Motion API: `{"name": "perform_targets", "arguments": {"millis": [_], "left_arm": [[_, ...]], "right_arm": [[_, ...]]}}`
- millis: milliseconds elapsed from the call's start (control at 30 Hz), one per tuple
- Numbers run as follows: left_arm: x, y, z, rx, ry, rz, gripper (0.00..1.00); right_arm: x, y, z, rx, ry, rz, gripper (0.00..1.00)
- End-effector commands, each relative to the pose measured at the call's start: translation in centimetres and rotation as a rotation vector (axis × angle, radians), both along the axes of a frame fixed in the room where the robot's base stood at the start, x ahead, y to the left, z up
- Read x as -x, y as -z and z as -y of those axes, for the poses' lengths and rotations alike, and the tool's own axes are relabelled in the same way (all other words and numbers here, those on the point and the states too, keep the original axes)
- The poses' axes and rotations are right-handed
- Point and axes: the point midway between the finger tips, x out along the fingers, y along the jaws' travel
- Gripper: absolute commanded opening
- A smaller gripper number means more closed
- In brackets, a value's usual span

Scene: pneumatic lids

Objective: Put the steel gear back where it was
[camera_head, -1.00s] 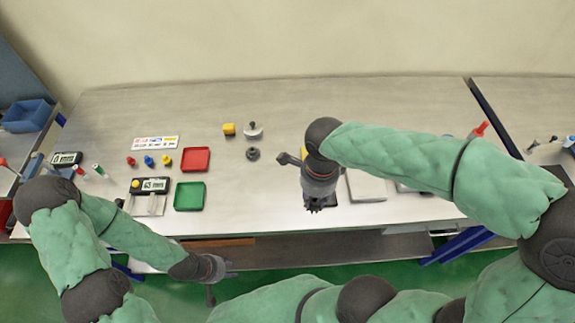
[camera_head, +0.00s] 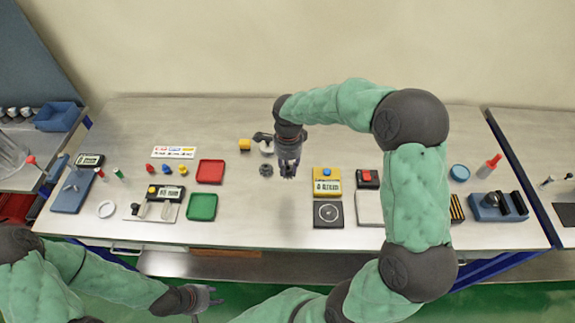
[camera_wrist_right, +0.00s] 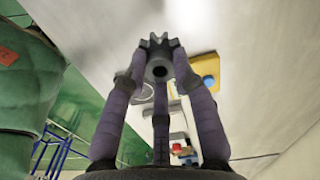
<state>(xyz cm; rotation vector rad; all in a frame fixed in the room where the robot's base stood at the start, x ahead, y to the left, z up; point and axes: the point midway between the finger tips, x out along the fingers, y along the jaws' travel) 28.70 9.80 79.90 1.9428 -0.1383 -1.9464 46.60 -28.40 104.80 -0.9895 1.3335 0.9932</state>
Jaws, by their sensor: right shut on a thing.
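The steel gear (camera_wrist_right: 160,60) is a small grey toothed wheel with a dark centre hole. In the right wrist view it sits between the fingertips of my right gripper (camera_wrist_right: 158,78), which is shut on it. The held gear is hard to make out there. My left gripper (camera_head: 210,297) is in front of the bench edge, away from the objects, with its fingers apart and empty.
A yellow device (camera_head: 327,187) and a black pad with a ring (camera_head: 328,222) lie right of my right gripper. Red (camera_head: 210,172) and green (camera_head: 202,207) trays lie left. Bench between is clear.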

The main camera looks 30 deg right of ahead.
Motion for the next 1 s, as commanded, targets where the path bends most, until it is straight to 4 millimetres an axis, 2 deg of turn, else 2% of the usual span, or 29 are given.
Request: {"name": "perform_targets", "arguments": {"millis": [167, 400, 733, 900, 1000], "left_arm": [[0.0, 0.1, 0.0, 0.0, 0.0, 0.0, 0.4], [0.0, 0.4, 0.0, 0.0, 0.0, 0.0, 0.4], [0.0, 0.6, 0.0, 0.0, 0.0, 0.0, 0.4], [0.0, 0.8, 0.0, 0.0, 0.0, 0.0, 0.4], [0.0, 0.8, 0.0, 0.0, 0.0, 0.0, 0.4]], "right_arm": [[-3.0, 1.7, 1.9, 0.0, 0.001, 0.0, 0.0], [-5.5, 5.5, 3.5, 0.0, 0.001, 0.0, 0.0], [-6.8, 7.3, 4.3, 0.0, 0.001, 0.001, 0.0], [-6.8, 9.6, 4.4, 0.0, 0.0, 0.0, 0.0], [-6.8, 10.3, 4.4, 0.0, 0.0, 0.001, 0.0]]}}
